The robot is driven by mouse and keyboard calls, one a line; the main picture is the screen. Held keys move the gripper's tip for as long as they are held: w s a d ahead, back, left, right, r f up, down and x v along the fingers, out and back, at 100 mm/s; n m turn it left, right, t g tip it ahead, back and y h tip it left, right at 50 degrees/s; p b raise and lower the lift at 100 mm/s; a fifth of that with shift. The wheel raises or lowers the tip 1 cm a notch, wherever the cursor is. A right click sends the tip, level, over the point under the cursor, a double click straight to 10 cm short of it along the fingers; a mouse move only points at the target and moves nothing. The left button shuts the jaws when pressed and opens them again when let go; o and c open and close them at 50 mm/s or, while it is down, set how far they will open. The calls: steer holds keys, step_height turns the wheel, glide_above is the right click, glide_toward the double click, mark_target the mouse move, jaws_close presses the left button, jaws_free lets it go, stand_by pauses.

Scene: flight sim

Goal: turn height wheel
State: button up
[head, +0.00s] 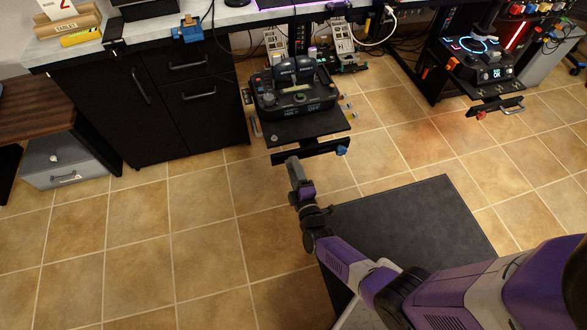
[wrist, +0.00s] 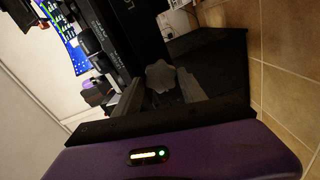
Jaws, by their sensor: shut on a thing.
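A grey lobed knob, which looks like the height wheel (wrist: 160,75), sits between the two fingers of my gripper (wrist: 158,88) in the wrist view. The fingers are closed on its sides. In the head view my gripper (head: 292,161) is at the left part of the front bar under the black throttle stand (head: 300,126). There the wheel is hidden behind my gripper, and I cannot tell its turn angle.
A blue knob (head: 342,150) is at the bar's right end. A second control stand (head: 484,72) with a red knob (head: 481,115) is at the right. A black cabinet (head: 150,100) stands left. A dark mat (head: 430,220) lies on the tiled floor, which is open in front.

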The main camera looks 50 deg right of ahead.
steer(key=shift+w+d+r+n+p, duration=0.15)
steer(key=shift+r+n+p, duration=0.15)
steer(key=shift+n, duration=0.85)
steer(key=shift+w+d+r+n+p, duration=0.15)
steer(key=shift+r+n, duration=0.25)
steer(key=shift+n, duration=0.75)
steer(key=shift+o, duration=0.2)
steer(key=shift+a, duration=0.1)
steer(key=o, duration=1.3)
steer(key=shift+s+r, duration=0.1)
steer(key=shift+c, duration=0.2)
steer(key=shift+s+a+f, duration=0.15)
steer(key=shift+f, duration=0.25)
steer(key=p+v, duration=0.1)
steer(key=v, duration=0.6)
steer(key=shift+s+a+p, duration=0.2)
steer(key=shift+s+p, duration=0.1)
steer(key=shift+s, duration=0.05)
steer(key=shift+f, duration=0.1)
